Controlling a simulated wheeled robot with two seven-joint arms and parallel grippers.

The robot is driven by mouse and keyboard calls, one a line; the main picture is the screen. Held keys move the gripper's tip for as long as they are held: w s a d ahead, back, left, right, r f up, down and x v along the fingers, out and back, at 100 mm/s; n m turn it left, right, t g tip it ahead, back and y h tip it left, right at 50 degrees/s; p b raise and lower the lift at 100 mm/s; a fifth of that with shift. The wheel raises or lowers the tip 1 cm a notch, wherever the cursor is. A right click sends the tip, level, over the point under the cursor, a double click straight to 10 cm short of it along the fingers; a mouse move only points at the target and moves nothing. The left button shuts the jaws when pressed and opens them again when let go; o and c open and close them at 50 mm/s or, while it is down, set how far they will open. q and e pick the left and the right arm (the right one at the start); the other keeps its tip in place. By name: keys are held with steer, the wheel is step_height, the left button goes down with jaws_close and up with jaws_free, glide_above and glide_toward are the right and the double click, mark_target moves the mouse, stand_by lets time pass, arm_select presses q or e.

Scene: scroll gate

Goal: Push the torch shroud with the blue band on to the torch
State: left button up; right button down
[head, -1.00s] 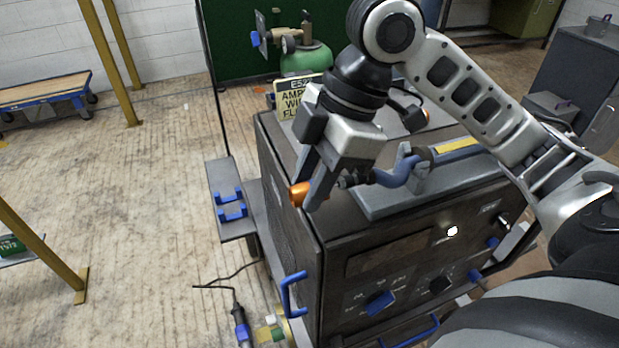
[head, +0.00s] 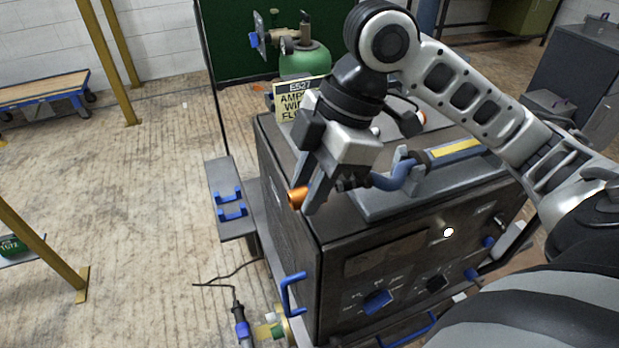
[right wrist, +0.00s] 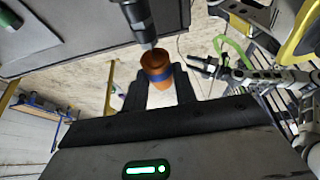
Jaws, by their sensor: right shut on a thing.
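The torch (head: 393,178) has a blue curved neck and rests in a cradle on top of the dark welding machine. My right gripper (head: 307,198) is in front of its tip, shut on the orange shroud (head: 296,198). In the right wrist view the shroud (right wrist: 157,66) shows its blue band and sits between the dark fingers (right wrist: 158,92). The torch tip (right wrist: 148,44) points at the shroud's open mouth, very close to it; I cannot tell whether it is inside. A white and black arm in that view seems to be my left, its gripper (right wrist: 203,66) small and unclear.
The welding machine (head: 290,190) fills the middle, with a blue handle (head: 290,292) at its front corner. A sign (head: 290,100) and a green cylinder (head: 305,62) stand behind. A side shelf (head: 226,190) juts out left.

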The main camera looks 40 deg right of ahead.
mark_target(338, 183)
steer(key=shift+d, duration=0.1)
stand_by(0.4)
steer(key=shift+d, duration=0.15)
steer(key=shift+s+d, duration=0.25)
steer(key=shift+d, duration=0.6)
steer(key=shift+d, duration=0.1)
stand_by(0.4)
stand_by(0.4)
steer(key=shift+s+d+b, duration=0.2)
steer(key=shift+d+b, duration=0.1)
steer(key=shift+d, duration=0.5)
